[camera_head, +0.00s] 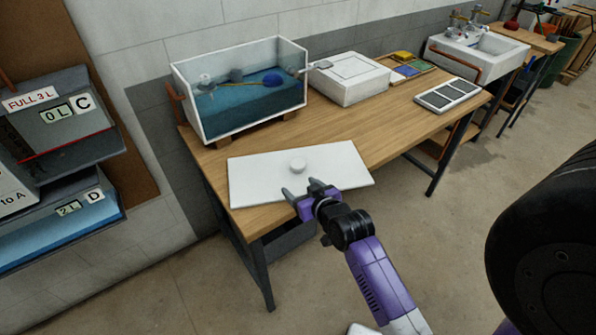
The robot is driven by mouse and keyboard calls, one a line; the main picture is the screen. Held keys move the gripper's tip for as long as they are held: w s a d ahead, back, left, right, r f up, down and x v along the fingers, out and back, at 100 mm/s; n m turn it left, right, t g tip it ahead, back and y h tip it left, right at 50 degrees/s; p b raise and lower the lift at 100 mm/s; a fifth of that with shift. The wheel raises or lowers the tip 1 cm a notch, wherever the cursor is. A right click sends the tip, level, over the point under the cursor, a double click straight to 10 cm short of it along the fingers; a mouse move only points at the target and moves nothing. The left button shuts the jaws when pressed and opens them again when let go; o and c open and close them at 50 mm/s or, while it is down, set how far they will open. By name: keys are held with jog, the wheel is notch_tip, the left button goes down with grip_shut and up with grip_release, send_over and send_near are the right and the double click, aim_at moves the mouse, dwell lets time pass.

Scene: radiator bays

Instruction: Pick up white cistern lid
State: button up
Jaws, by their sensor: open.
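The white cistern lid (330,165) is a flat white panel with a small round knob (298,167) near its middle. It lies at the front left of the wooden table, close to the front edge. My gripper (302,189) is open, over the front part of the lid, with its fingers pointing toward the knob. The fingers are apart from the knob, and nothing shows between them. I cannot tell how high the fingers are above the lid.
An open cistern (221,126) with water inside stands behind the lid. A white box (350,92), a panelled tray (447,95) and coloured pads (403,69) are further right. A sink (477,64) is at the back. Labelled tanks (62,140) are at left. Table between lid and tray is clear.

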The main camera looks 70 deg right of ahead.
send_near(299, 165)
jog(key=w+f, duration=0.1)
jog(key=w+d+f, duration=0.1)
jog(key=shift+w+d+f+m+g, duration=0.1)
jog(key=shift+w+m+g, duration=0.2)
jog(key=shift+w+m, duration=0.1)
jog(key=shift+x, duration=1.2)
jog(key=w+d, duration=0.1)
jog(key=w+d+f+p, duration=0.1)
jog(key=d, duration=0.1)
jog(key=shift+w+d, duration=0.15)
jog(key=shift+w, duration=0.15)
jog(key=shift+w+d+f, duration=0.2)
jog(key=shift+w+d, duration=0.05)
jog(key=shift+w, duration=0.05)
grip_shut()
